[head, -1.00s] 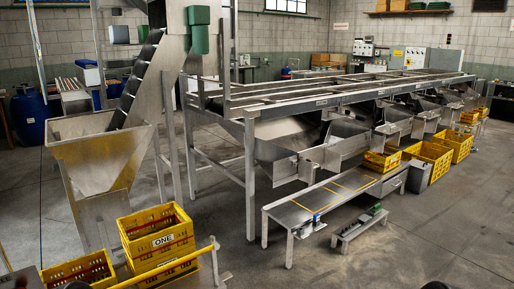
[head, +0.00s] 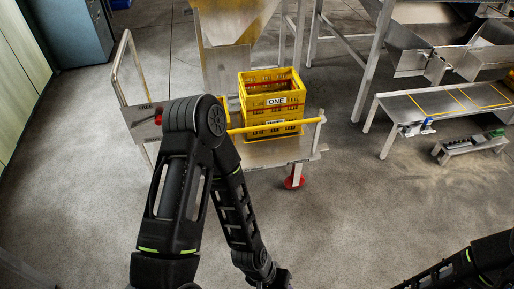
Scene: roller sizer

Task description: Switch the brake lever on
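A cart (head: 272,153) with a low metal deck stands ahead, carrying stacked yellow crates (head: 272,102), one marked "ONE". A small red part (head: 158,118) shows on the panel at the cart's left end, partly covered by my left arm. A red wheel part (head: 294,182) shows under the deck's front right. I cannot tell which part is the brake lever or how it is set. My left arm rises in front of the cart and bends down to the bottom edge; its fingertips do not show. My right arm shows only at the bottom right corner, its gripper out of view.
A tall handle frame (head: 126,65) stands at the cart's left end. A yellow rail (head: 270,126) runs along its front. A metal bench (head: 440,104) and a low stand (head: 470,146) are at the right. The floor before the cart is open.

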